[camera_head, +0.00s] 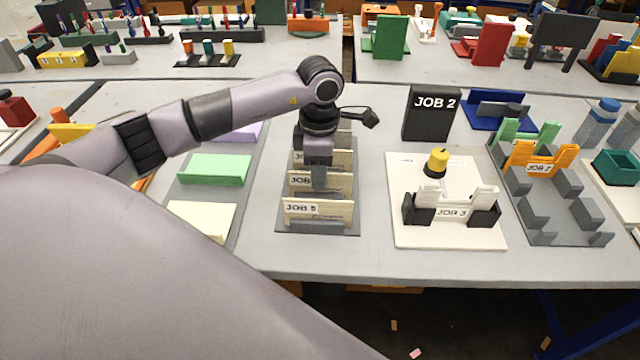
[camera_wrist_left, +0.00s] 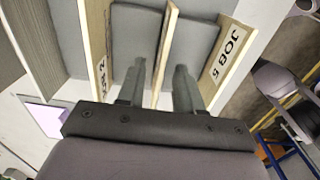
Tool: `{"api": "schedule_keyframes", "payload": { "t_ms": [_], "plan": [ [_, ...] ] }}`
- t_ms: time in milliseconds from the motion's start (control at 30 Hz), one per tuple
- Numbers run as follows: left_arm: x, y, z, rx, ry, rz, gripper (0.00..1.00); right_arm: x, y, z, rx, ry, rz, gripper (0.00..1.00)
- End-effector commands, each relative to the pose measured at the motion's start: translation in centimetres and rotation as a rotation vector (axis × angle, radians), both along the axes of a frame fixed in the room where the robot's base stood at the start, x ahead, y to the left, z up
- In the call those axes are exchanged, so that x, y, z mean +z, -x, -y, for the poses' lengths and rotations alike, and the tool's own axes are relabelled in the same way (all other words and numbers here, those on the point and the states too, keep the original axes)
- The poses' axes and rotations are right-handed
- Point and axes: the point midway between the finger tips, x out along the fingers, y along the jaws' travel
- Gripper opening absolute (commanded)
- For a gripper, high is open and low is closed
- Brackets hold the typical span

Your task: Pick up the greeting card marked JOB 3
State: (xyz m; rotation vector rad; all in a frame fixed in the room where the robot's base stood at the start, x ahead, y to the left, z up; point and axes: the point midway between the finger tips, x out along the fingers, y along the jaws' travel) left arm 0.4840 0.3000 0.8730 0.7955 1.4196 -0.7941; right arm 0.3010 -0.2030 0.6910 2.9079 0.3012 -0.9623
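A grey rack (camera_head: 284,222) holds several upright cream cards in a row. The front card (camera_head: 335,213) reads JOB 5. The middle card (camera_head: 342,182) shows only "JOB", its number hidden by my left gripper (camera_head: 319,181), which points down at the rack. In the left wrist view my left gripper (camera_wrist_left: 164,88) has its fingers apart on either side of one card's edge (camera_wrist_left: 167,45), with gaps visible. The JOB 5 card (camera_wrist_left: 232,50) is outside the right finger; another labelled card (camera_wrist_left: 98,50), its number unclear, is on the left. My right gripper is out of view.
Right of the rack, a white board (camera_head: 402,185) carries a stand labelled JOB 3 (camera_head: 451,212) and a yellow-topped knob (camera_head: 437,161). A black JOB 2 panel (camera_head: 431,112) stands behind. Green (camera_head: 214,169) and cream (camera_head: 201,218) cards are left. Bare table lies between rack and board.

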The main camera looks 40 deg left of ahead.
Motion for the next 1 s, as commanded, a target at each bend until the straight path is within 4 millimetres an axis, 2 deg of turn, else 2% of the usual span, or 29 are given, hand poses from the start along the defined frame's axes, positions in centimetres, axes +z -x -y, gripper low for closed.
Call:
{"api": "schedule_keyframes", "payload": {
  "t_ms": [133,167,200,267,767,867,1000],
  "plan": [
    [0.0,0.0,0.0,0.0,0.001,0.001,0.35,0.0,0.0,0.0,0.0,0.0,0.0,0.69],
    [0.0,0.0,0.0,0.0,0.001,0.001,0.32,0.0,0.0,0.0,0.0,0.0,0.0,0.69],
    [0.0,0.0,0.0,0.0,0.001,0.001,0.19,0.0,0.0,0.0,0.0,0.0,0.0,0.69],
    [0.0,0.0,0.0,0.0,0.001,0.001,0.0,0.0,0.0,0.0,0.0,0.0,0.0,0.69],
    [0.6,0.0,0.0,0.0,0.003,0.002,0.0,0.0,0.0,0.0,0.0,0.0,0.001,0.69],
    [1.5,-0.1,0.0,0.001,0.002,0.002,0.0,-0.1,0.0,0.0,0.0,0.0,0.001,0.69],
    [3.9,-0.1,0.0,0.0,0.001,0.006,0.0,-0.2,-0.1,0.0,0.0,0.0,0.001,0.69]
  ]
}}
